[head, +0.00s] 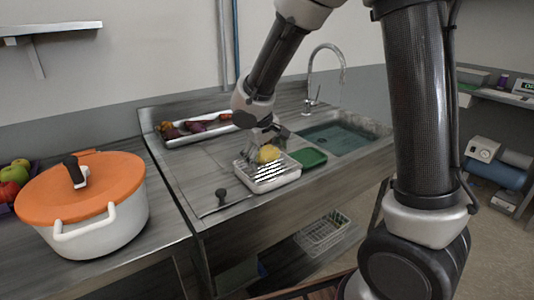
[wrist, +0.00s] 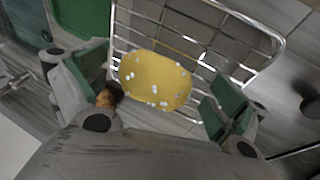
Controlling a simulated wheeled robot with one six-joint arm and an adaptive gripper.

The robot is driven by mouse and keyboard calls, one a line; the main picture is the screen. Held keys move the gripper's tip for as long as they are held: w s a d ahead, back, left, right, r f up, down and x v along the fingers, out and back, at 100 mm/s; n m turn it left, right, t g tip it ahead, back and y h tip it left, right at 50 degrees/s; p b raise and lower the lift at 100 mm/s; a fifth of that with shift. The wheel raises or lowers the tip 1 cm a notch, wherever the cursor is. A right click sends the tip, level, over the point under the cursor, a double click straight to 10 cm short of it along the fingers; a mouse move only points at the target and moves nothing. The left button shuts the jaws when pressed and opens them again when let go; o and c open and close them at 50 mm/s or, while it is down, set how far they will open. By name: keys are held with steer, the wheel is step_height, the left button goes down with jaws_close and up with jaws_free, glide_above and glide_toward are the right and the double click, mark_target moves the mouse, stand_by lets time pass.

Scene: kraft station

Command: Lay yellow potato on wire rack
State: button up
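The yellow potato (head: 268,153) is at the wire rack (head: 272,185) on the metal counter. In the wrist view the potato (wrist: 155,80) is a speckled yellow oval over the rack's bars (wrist: 190,38). I cannot tell whether its full weight rests on the rack. My gripper (head: 263,145) is low over the rack. In the wrist view its green-padded fingers (wrist: 158,95) stand either side of the potato, with a narrow gap showing on each side. A small brown-orange thing (wrist: 110,95) shows beside the left finger; I cannot tell what it is.
A green tray (head: 308,158) lies right of the rack, before the sink (head: 340,138). A long tray of vegetables (head: 200,128) is behind. A white pot with an orange lid (head: 85,185) stands left. A black-knobbed thing (head: 222,196) lies on the counter left of the rack.

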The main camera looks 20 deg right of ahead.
steer(key=v, duration=1.1)
steer(key=s+d+r+m+y, duration=0.1)
steer(key=s+d+r+m, duration=0.3)
steer(key=s+d, duration=0.8)
steer(key=s+d+y, duration=0.1)
steer(key=s+d, duration=0.4)
steer(key=s, duration=0.5)
steer(key=shift+s+d+f+y, duration=0.2)
steer(key=shift+s+y, duration=0.1)
steer(key=shift+s, duration=0.1)
steer(key=shift+c, duration=0.2)
